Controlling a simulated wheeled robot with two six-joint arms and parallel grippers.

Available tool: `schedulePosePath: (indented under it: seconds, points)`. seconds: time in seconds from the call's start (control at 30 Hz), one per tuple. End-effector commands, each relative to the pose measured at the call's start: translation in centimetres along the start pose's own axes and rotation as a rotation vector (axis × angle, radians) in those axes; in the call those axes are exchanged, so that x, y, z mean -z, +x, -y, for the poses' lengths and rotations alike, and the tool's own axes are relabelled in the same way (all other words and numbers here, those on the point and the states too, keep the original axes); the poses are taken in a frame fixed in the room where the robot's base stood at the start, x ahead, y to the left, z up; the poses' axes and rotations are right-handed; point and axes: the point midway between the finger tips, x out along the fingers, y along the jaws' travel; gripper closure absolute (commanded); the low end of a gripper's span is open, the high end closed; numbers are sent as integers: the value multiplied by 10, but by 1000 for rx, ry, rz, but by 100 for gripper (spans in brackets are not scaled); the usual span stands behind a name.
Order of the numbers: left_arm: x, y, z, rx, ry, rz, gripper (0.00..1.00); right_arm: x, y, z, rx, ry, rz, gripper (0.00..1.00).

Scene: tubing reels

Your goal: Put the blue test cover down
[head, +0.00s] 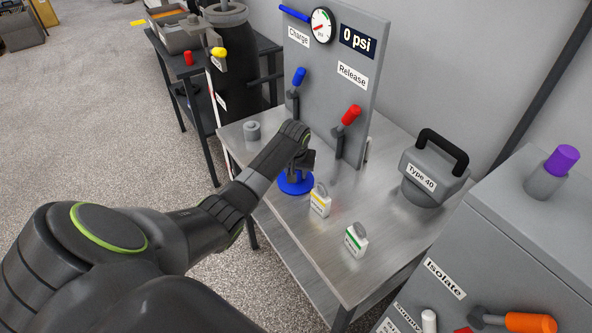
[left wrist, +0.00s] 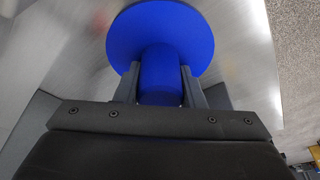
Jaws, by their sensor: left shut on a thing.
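The blue test cover (head: 296,184) is at the left part of the metal table (head: 385,235) in the head view, partly hidden behind my left gripper (head: 297,170). In the left wrist view the cover (left wrist: 160,32) shows a round blue disc with a thick blue knob (left wrist: 160,75). The fingers of my left gripper (left wrist: 160,88) are shut on the knob from both sides. The disc is at or close to the tabletop; I cannot tell if it touches. My right gripper is not in view.
Two small tags, yellow (head: 320,200) and green (head: 356,240), stand right of the cover. A grey "Type 40" block (head: 434,172) stands further right, a small grey cylinder (head: 252,131) to the left. The Charge/Release panel (head: 335,75) with blue and red levers rises behind.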

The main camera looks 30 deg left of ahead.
Motion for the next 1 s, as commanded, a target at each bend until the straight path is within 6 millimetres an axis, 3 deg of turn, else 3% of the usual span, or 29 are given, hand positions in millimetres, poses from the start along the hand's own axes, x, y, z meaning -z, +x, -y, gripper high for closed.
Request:
schedulePosePath:
  seconds: [0.2, 0.23, 0.4, 0.77, 1.0]
  points:
    - [0, 2, 0, 0, 0, -1, 94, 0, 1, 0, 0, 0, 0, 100]
    - [-1, 3, 0, 0, 0, 0, 63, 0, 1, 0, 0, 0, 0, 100]
    - [-1, 2, 0, 0, 0, 0, 43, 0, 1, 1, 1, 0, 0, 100]
    - [1, -2, 0, 0, 0, -1, 43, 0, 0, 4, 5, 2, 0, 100]
    - [1, -31, 0, -1, 1, -4, 43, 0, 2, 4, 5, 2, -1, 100]
